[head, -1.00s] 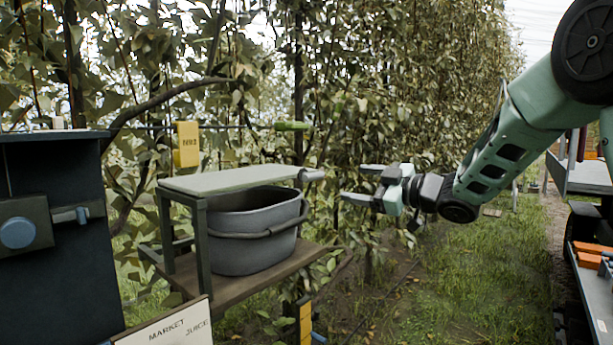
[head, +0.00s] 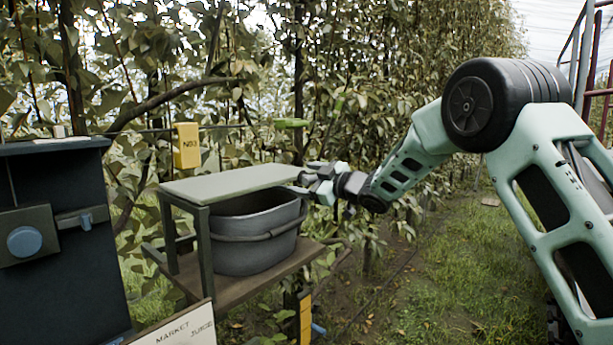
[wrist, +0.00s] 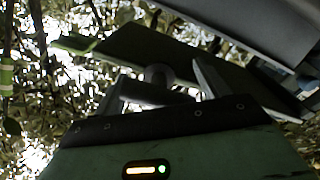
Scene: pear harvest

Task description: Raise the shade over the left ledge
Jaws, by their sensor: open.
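The shade is a flat grey-green panel (head: 230,182) on dark posts over the left ledge, a brown wooden board (head: 198,286). It lies nearly level above a grey bucket (head: 255,255) on that ledge. My gripper (head: 308,175) is at the shade's right end, where a small grey handle showed earlier; the fingers now cover it. In the wrist view my gripper (wrist: 178,85) is open, with a rounded grey knob (wrist: 158,76) between the fingers. Whether the fingers touch it is unclear. The shade's dark underside (wrist: 150,50) slants behind them.
A dark cabinet (head: 60,240) with a blue round knob stands at the left. A sign (head: 175,330) reading MARKET and JUICE is at the front. A yellow tag (head: 187,145) hangs on the wire behind. Grass to the right is open; foliage is close behind.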

